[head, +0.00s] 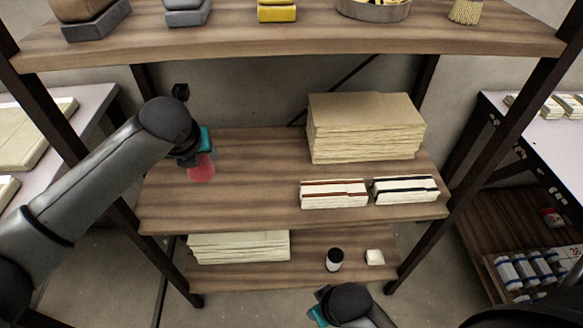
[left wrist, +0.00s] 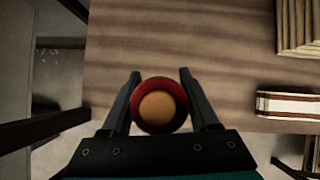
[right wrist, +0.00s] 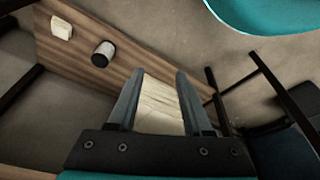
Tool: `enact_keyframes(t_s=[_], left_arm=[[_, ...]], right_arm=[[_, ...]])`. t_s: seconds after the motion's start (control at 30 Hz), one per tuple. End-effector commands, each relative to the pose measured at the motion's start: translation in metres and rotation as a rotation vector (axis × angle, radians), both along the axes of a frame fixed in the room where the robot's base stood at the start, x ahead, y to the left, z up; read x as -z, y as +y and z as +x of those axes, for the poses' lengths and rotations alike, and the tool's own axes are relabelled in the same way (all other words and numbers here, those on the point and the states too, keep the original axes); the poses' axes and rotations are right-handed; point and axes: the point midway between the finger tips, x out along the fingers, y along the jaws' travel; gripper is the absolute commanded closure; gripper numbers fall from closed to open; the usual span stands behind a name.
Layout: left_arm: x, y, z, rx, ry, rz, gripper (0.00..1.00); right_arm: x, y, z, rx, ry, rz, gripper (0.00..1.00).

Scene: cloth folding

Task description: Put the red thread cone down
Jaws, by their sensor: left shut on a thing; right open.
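The red thread cone (head: 201,170) is at the left part of the middle wooden shelf (head: 240,200). My left gripper (head: 195,150) is shut on it from above. In the left wrist view the cone (left wrist: 158,104) sits between the two fingers, its round top showing an orange-brown centre and red rim. I cannot tell whether its base touches the shelf. My right gripper (right wrist: 161,90) is open and empty, low in front of the rack, with the bottom shelf's paper stack beyond its fingers.
A tall paper stack (head: 364,130) and two banded stacks, one red (head: 333,195) and one dark blue (head: 405,190), occupy the right of the middle shelf. Its centre is clear. A dark jar (head: 334,260) and white block (head: 374,257) stand on the bottom shelf. Dark posts flank the rack.

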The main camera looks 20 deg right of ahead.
Motion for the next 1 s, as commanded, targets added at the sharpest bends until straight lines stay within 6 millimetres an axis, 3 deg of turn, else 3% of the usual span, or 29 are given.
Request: enact_keyframes(t_s=[0.37,0.7,1.0], left_arm=[[0.011,-0.002,0.002,0.052,0.001,0.001,1.00],[0.054,-0.003,0.002,0.052,0.001,0.001,1.00],[0.067,-0.003,0.002,0.051,0.000,0.001,1.00]], right_arm=[[-0.008,0.000,0.005,0.001,-0.015,0.002,0.50],[-0.051,0.002,0.016,0.003,-0.081,0.011,0.50],[-0.071,0.002,0.017,0.004,-0.105,0.014,0.50]])
